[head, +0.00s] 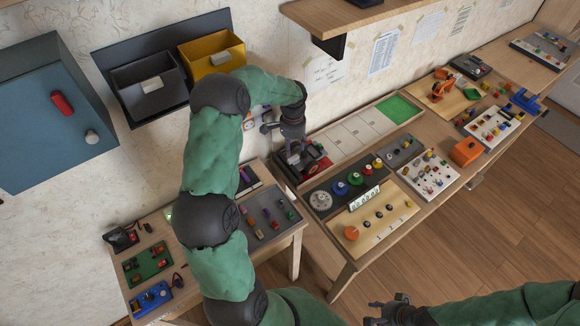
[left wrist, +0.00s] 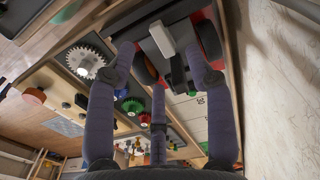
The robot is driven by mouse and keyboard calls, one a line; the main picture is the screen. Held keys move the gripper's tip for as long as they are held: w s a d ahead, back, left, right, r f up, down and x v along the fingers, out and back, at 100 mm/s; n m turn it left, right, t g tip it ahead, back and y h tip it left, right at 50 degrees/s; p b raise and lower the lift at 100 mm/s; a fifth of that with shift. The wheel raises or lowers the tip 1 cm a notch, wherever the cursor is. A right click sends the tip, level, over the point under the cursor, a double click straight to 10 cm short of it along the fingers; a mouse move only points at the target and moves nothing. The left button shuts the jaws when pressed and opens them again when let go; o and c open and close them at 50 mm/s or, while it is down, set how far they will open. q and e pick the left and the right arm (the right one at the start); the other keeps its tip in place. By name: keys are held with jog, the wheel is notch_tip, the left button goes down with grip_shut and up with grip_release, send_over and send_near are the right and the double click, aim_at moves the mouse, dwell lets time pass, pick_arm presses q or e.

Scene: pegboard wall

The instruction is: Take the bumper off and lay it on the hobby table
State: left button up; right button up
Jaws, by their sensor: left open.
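My left gripper (head: 292,158) is open above a small dark toy vehicle (head: 314,158) at the near-left end of the long bench, by the wall. In the left wrist view, the vehicle's black wheels (left wrist: 208,40) sit on a red base. A pale grey block (left wrist: 163,39) lies ahead between my spread fingers (left wrist: 160,70); it may be the bumper, but I cannot tell. The fingers appear apart from it. My right gripper (head: 388,310) is empty and appears open at the bottom, away from the tables. I cannot tell which of the two tables is the hobby table.
The long bench (head: 345,262) holds a gear board (head: 322,200), a knob board (head: 352,232) and an orange block (head: 467,152). A smaller table (head: 190,262) at left holds boards of parts. Wall bins (head: 150,85) and a blue cabinet (head: 45,115) hang at left.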

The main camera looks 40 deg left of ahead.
aim_at(294, 158)
pick_arm(q)
jog(key=f, duration=0.2)
jog(key=f+b, duration=0.1)
jog(key=f, duration=0.3)
jog(key=shift+w+d+f+b, duration=0.25)
jog(key=shift+w+f+b, duration=0.05)
jog(key=shift+f+b, duration=0.05)
jog(key=shift+r, duration=0.1)
grip_shut()
